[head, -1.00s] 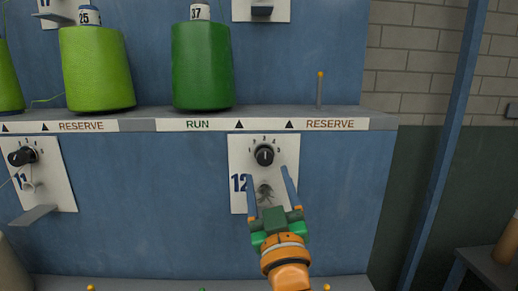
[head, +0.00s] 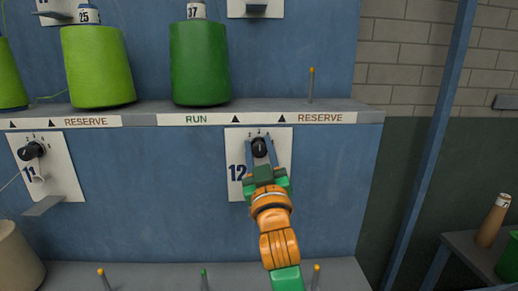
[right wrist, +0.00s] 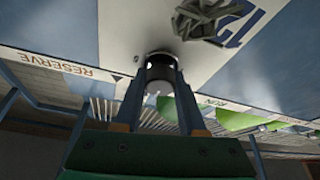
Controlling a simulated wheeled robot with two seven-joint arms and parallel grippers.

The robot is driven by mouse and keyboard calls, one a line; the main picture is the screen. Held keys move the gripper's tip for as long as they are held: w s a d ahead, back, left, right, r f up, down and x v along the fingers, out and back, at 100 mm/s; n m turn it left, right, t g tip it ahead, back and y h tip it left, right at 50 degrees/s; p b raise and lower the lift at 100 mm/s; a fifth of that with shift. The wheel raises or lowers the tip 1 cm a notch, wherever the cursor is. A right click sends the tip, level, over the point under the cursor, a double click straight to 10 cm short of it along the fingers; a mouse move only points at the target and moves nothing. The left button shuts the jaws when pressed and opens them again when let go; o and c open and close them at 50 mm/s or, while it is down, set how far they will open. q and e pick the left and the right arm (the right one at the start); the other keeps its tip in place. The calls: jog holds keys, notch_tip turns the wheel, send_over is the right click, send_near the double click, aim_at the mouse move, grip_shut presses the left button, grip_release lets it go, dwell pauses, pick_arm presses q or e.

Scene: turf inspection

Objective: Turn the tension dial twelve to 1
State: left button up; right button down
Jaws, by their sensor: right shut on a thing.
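The tension dial twelve (head: 259,148) is a black knob on a white plate (head: 283,140) marked 12, with small numbers over it. A pale mark on the knob appears to point roughly up; I cannot read the exact number. My right gripper (head: 260,146) has its two blue fingers on either side of the knob, shut on it. In the right wrist view the knob (right wrist: 161,68) sits between the fingertips. A grey tangled clump (right wrist: 208,16) is on the plate near the 12; in the head view my gripper hides it. My left gripper is not in view.
Dial eleven (head: 32,151) is on a plate to the left. Green yarn cones (head: 200,65) stand on the shelf above, whose label strip (head: 270,118) runs just over plate twelve. Pegs (head: 204,279) line the lower ledge. A blue post (head: 432,130) stands to the right.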

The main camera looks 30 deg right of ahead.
jog(key=shift+r, duration=0.1)
jog(key=shift+r+n+p, duration=0.1)
jog(key=shift+n+p, duration=0.5)
jog(key=shift+p, duration=0.1)
jog(key=n+y+p, duration=0.2)
jog(key=n+p, duration=0.2)
jog(key=n+y+p, duration=0.1)
jog(key=n+p, duration=0.3)
jog(key=n+g+y+p, duration=0.1)
jog(key=n+y+p, duration=0.1)
jog(key=n+p, duration=0.2)
jog(key=shift+r+y, duration=0.15)
jog(key=shift+y, duration=0.15)
jog(key=shift+n+p, duration=0.45)
jog(key=shift+n, duration=0.05)
jog(key=shift+w+f+n+g+y+p, duration=0.1)
jog(key=shift+f+n+g+y+p, duration=0.25)
jog(key=shift+n, duration=0.45)
jog(key=shift+n+g, duration=0.55)
jog(key=shift+n, duration=0.95)
